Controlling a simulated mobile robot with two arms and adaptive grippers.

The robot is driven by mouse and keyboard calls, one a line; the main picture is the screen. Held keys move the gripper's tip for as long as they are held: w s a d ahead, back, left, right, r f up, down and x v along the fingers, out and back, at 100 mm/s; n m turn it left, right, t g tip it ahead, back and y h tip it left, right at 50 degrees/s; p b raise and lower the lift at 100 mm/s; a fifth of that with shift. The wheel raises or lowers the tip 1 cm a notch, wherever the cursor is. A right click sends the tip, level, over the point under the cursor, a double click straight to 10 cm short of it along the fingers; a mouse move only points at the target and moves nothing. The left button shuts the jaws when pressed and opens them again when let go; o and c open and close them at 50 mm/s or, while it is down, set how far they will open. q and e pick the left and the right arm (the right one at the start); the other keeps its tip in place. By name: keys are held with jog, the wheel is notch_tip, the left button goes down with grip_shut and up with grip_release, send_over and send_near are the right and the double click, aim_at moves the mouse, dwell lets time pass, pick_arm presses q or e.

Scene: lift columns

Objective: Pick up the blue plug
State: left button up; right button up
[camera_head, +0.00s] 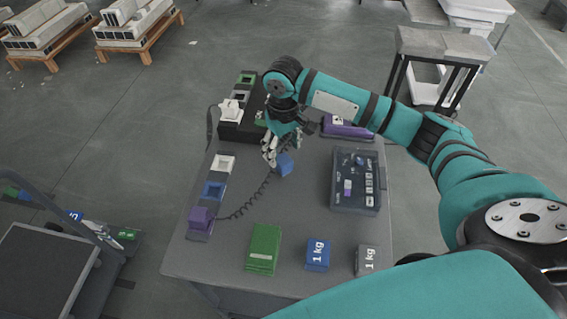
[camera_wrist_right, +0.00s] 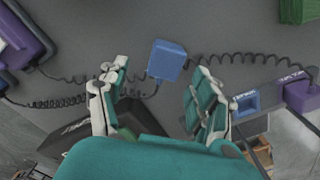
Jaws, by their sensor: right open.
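The blue plug (camera_head: 285,164) is a small blue block on the grey table, with a dark coiled cord. It sits just beside my right gripper (camera_head: 283,150), toward the front right of its fingertips. In the right wrist view the blue plug (camera_wrist_right: 167,60) shows just beyond the open fingertips, between them from side to side. My right gripper (camera_wrist_right: 155,82) is open and empty. Whether the plug touches the table is hard to tell. My left gripper is not in view.
A strip of sockets lines the table's left side, with a purple plug (camera_head: 201,217) at its near end. A white plug (camera_head: 231,109) stands farther back. A dark case (camera_head: 342,200) lies right; a green block (camera_head: 263,249) and a blue weight (camera_head: 318,254) stand in front.

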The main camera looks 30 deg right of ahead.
aim_at(284, 159)
jog(key=f, duration=0.2)
jog(key=s+f, duration=0.1)
jog(key=f, duration=0.1)
jog(key=shift+a+f+p, duration=0.15)
jog(key=shift+f+p, duration=0.2)
jog(key=shift+p, duration=0.05)
jog(key=shift+f, duration=0.4)
jog(key=c, duration=1.2)
